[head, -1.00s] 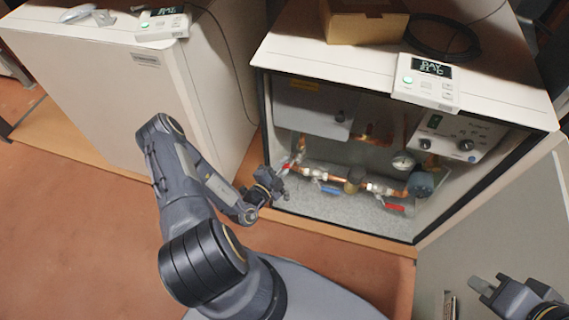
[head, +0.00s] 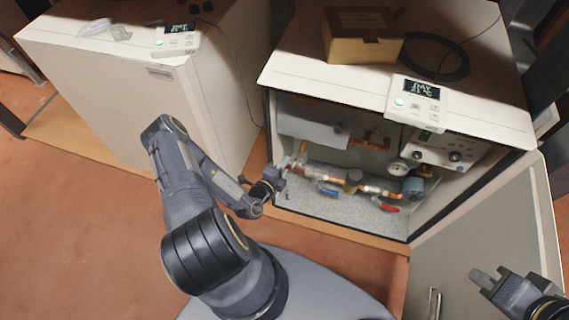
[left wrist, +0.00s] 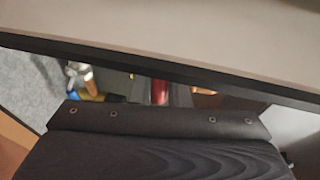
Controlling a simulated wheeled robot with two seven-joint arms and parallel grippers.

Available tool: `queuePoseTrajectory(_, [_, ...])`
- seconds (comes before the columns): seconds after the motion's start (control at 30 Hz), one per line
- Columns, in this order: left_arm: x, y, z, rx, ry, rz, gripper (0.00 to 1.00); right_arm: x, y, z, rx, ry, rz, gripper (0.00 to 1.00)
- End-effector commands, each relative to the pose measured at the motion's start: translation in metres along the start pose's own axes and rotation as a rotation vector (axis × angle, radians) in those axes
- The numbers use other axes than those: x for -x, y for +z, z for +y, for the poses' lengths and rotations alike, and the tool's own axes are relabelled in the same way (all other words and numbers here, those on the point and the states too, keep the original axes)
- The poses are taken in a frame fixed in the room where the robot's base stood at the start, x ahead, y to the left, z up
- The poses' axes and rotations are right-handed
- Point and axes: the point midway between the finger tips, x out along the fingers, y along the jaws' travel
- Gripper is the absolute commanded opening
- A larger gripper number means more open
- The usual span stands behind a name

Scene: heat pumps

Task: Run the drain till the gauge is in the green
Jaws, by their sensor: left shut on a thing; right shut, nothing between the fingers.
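The open heat pump cabinet (head: 340,218) shows copper pipework with a round white gauge (head: 397,168). Its dial is too small to read. My left gripper (head: 284,168) is at the left end of the pipework, shut on what looks like the red drain handle. A red part (left wrist: 160,92) shows just beyond the gripper body in the left wrist view; the fingertips are mostly hidden. A blue handle (head: 329,192) and another red handle (head: 385,205) sit along the lower pipe. My right gripper (head: 484,278) is shut and empty, in front of the open door.
The open cabinet door (head: 490,225) stands at the right. A thermostat (head: 414,103), a cardboard box (head: 362,45) and a black cable coil lie on the cabinet top. A second, closed cabinet (head: 120,100) stands at the left. The floor at the left is clear.

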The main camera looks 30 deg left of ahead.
Motion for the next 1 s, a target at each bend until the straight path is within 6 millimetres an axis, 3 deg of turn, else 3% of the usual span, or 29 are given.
queuePoseTrajectory(0.3, [0.000,0.000,0.000,-0.004,-0.001,-0.001,0.00,0.000,0.000,0.000,0.000,0.000,0.000,0.00])
queuePoseTrajectory(0.33, [0.000,0.000,0.000,-0.004,-0.001,-0.001,0.17,0.000,0.000,0.000,0.000,0.000,0.000,0.00])
queuePoseTrajectory(0.5, [0.000,0.000,0.000,-0.003,-0.001,-0.001,0.36,0.000,0.000,0.000,0.000,0.000,0.000,0.00])
queuePoseTrajectory(0.8, [0.003,0.000,0.000,-0.002,0.000,-0.001,0.36,0.001,0.000,0.000,0.000,0.000,0.000,0.00])
queuePoseTrajectory(1.0, [0.031,0.001,-0.001,0.001,0.002,-0.003,0.36,0.006,-0.003,-0.003,0.000,0.000,0.000,0.00])
